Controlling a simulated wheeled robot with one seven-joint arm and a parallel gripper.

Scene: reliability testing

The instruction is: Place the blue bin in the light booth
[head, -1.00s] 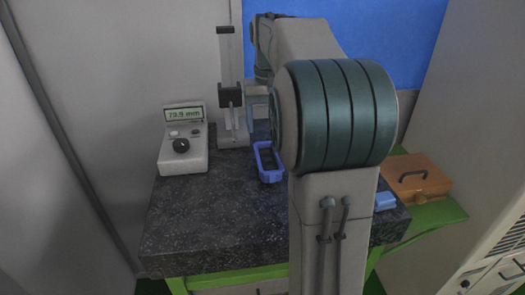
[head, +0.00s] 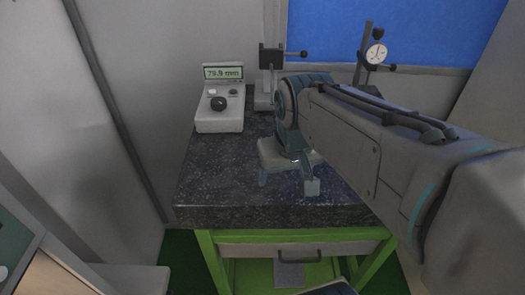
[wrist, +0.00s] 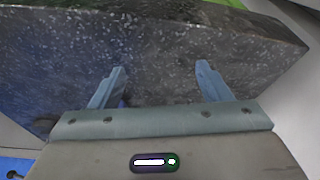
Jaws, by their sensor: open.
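My gripper (head: 287,185) is open over the front part of the dark speckled stone slab. In the wrist view its two blue-grey fingers (wrist: 161,68) are spread, with only bare speckled stone clearly visible between them. I cannot make out the blue bin in either current view; my arm and gripper cover part of the slab. I cannot identify a light booth in these views.
The stone slab (head: 225,190) lies on a green-framed bench (head: 225,262) with a drawer. A gauge reading about 79.9 mm (head: 220,115) stands at the back left, a dial indicator stand (head: 375,55) at the back right. The slab's left front is clear.

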